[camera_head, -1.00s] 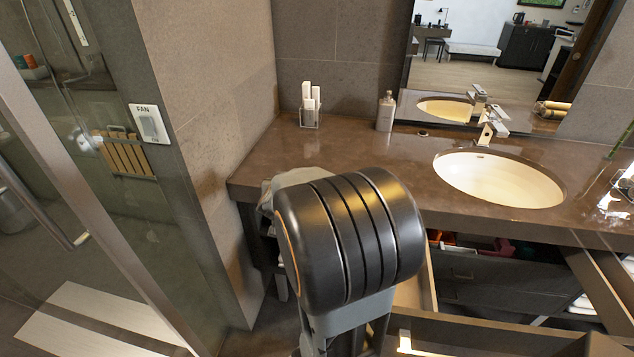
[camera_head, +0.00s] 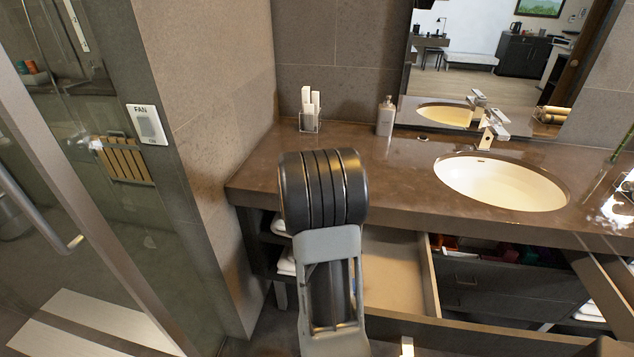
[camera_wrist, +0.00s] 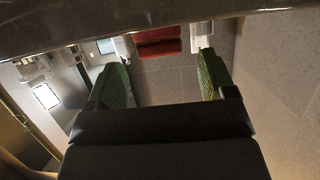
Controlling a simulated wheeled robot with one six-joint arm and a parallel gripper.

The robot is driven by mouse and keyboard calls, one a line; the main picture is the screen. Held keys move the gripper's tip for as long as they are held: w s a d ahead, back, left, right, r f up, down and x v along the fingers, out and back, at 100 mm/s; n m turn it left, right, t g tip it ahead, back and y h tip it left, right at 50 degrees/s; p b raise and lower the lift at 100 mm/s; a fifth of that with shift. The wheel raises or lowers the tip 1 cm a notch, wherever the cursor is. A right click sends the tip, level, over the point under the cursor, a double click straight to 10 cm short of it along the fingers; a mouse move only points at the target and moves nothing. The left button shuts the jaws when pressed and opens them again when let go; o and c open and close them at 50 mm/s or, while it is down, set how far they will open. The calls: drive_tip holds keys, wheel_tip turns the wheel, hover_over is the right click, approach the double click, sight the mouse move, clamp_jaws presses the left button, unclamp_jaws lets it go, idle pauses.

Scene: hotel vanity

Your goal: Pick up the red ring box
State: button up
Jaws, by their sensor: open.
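A red, box-like thing (camera_wrist: 158,42), which looks like the red ring box, shows near the top of the wrist view, with a dark band across its middle. It lies beyond my gripper (camera_wrist: 160,64), roughly in line with the gap between the fingers. My gripper is open, with green-faced fingers apart and nothing between them. In the head view my arm hides the gripper, and I cannot pick out the ring box for sure.
A dark edge (camera_wrist: 150,25) crosses the top of the wrist view. White things flank the red one. In the head view, a brown counter (camera_head: 370,160) holds a sink (camera_head: 500,182), a bottle (camera_head: 386,117) and a clear holder (camera_head: 309,122). An open drawer (camera_head: 395,275) is below.

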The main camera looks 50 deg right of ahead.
drive_tip(key=shift+x, duration=2.15)
drive_tip(key=shift+a, duration=0.1)
drive_tip(key=shift+c, duration=0.4)
drive_tip(key=c, duration=0.9)
